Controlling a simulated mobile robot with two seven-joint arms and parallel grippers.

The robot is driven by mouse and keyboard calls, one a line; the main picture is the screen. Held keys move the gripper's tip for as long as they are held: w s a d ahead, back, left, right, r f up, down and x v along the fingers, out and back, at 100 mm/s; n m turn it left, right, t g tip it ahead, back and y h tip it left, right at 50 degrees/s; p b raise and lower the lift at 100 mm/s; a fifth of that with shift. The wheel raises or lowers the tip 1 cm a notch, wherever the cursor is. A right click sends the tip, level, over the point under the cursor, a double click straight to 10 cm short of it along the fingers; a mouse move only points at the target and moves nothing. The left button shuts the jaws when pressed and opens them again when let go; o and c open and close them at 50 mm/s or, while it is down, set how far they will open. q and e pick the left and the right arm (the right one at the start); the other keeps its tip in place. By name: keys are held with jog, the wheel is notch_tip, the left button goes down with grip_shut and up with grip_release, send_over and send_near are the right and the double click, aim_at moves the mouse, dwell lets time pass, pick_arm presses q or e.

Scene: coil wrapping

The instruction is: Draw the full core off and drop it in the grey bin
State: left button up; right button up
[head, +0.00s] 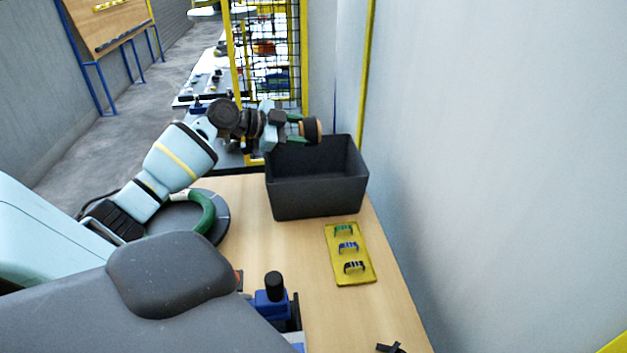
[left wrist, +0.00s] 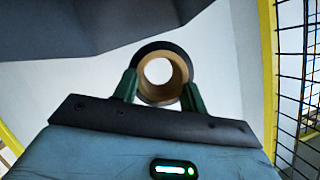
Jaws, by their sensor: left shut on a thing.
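The core (head: 312,130) is a short tan tube with a dark band around it. My left gripper (head: 299,129) is shut on it and holds it above the back part of the grey bin (head: 318,198). In the left wrist view the core (left wrist: 160,97) sits between the two green fingers of my left gripper (left wrist: 161,91), its open end facing the camera. The bin is dark grey, open at the top and stands on the wooden table. Its floor is mostly hidden. My right gripper is not in view.
A yellow plate (head: 350,275) with several small clips lies in front of the bin. A blue device (head: 271,305) with a black knob stands nearer. A green ring (head: 203,215) is on a grey disc at the left. A wall closes the right side.

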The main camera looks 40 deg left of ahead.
pick_arm(q)
jog(key=o, duration=1.2)
jog(key=shift+r, duration=0.1)
jog(key=shift+c, duration=0.2)
jog(key=v, duration=0.7)
jog(key=shift+s+a+b, duration=0.15)
jog(key=shift+s+b, duration=0.2)
jog(key=shift+b, duration=0.1)
jog(key=shift+r, duration=0.1)
